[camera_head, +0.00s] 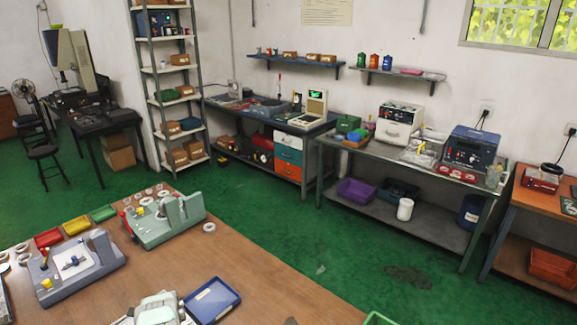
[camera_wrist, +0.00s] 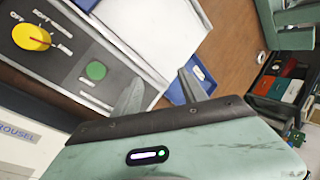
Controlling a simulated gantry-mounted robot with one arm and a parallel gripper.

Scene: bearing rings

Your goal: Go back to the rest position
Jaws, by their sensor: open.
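My gripper (camera_wrist: 160,78) shows in the wrist view with its two grey fingers apart and nothing between them. It is above the brown work table (camera_head: 265,275), near a machine panel (camera_wrist: 85,65) with a yellow knob and a green button. A blue tray (camera_wrist: 203,84) lies beyond the fingers; it also shows in the head view (camera_head: 212,300) at the front of the table. A pale green shape is cut off at the bottom of the head view, and I cannot tell whether it is my gripper. Pale bearing rings (camera_head: 209,227) lie on the table.
A grey-blue machine (camera_head: 80,268) and a mint green machine (camera_head: 165,222) stand on the table. Red (camera_head: 47,238), yellow (camera_head: 76,225) and green (camera_head: 103,213) bins lie behind them. Workbenches and shelves line the walls.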

